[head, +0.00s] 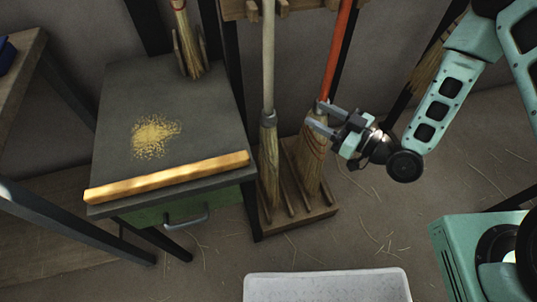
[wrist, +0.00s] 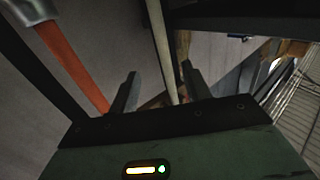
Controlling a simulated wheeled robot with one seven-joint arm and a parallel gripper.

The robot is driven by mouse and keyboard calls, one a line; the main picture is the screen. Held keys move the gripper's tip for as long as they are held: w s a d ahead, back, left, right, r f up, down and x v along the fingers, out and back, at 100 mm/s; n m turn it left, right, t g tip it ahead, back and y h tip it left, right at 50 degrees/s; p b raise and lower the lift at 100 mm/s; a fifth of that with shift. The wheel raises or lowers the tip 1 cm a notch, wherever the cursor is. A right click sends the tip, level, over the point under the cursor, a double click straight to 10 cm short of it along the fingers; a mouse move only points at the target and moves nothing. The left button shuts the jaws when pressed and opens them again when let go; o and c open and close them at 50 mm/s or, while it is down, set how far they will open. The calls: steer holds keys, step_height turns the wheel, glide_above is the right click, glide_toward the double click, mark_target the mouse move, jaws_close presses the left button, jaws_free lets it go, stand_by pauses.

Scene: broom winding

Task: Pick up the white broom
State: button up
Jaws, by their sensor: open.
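The white broom stands upright in a wooden rack; its pale handle (head: 268,60) rises above straw bristles (head: 269,160). My gripper (head: 314,115) is open and empty, to the right of the white broom in the head view, with a gap between. Its fingers overlap the lower part of the red-handled broom (head: 338,50) there; contact cannot be told. In the wrist view the white handle (wrist: 160,45) appears between my gripper's two open fingers (wrist: 160,85), beyond the tips. The red handle (wrist: 72,67) passes to their left.
The wooden rack base (head: 295,222) holds both brooms. A dark-topped table (head: 120,90) at left carries a straw pile (head: 155,134), a wooden bar (head: 168,177) and a small brush (head: 188,50). A white bin (head: 325,286) is in front. Floor right of the rack is mostly clear, with scattered straw.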

glide_toward(268, 88)
steer(key=w+a+f, duration=0.1)
steer(key=w+a, duration=0.3)
steer(key=b+x, duration=0.1)
steer(key=x, duration=0.4)
steer(key=shift+w+f, duration=0.2)
jaws_close()
steer(key=shift+r, duration=0.1)
stand_by(1.1)
